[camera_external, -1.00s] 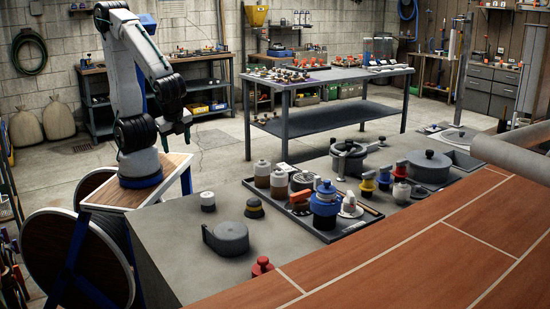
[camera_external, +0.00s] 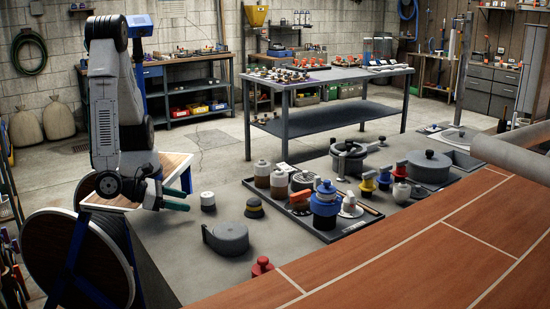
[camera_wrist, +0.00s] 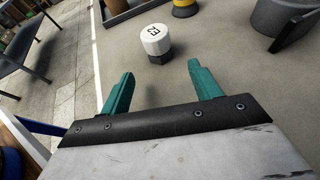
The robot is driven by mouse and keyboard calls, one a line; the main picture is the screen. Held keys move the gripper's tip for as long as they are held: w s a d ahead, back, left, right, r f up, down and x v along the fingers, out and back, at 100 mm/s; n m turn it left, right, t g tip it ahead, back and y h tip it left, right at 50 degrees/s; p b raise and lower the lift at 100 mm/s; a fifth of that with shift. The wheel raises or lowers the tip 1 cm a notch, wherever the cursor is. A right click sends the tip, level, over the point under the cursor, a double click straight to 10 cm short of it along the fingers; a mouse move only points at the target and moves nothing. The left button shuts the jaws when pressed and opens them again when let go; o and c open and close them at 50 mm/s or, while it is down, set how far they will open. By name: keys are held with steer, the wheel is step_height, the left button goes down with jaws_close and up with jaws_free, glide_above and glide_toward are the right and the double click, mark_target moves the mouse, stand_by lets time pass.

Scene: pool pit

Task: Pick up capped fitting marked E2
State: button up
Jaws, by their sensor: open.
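A small round fitting (camera_wrist: 155,42) with a white cap and a dark base stands upright on the grey bench in the wrist view. Its cap bears a dark mark that looks like an E with a digit I cannot read surely. In the external view the white-capped fitting (camera_external: 208,201) stands near the bench's left edge. My gripper (camera_wrist: 160,70) is open and empty, its two teal fingers apart. The fitting lies beyond the fingertips, roughly in line with the gap between them. In the external view my gripper (camera_external: 178,202) is low, just left of the fitting, not touching it.
A red piece (camera_external: 262,266) is nearer the front. A dark tray (camera_external: 318,238) holds several fittings. Bench around the fitting is clear.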

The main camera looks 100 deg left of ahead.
mark_target(201, 210)
steer(key=x, duration=0.6)
steer(key=shift+w+a, duration=0.2)
steer(key=shift+w, duration=0.2)
steer(key=c, duration=1.1)
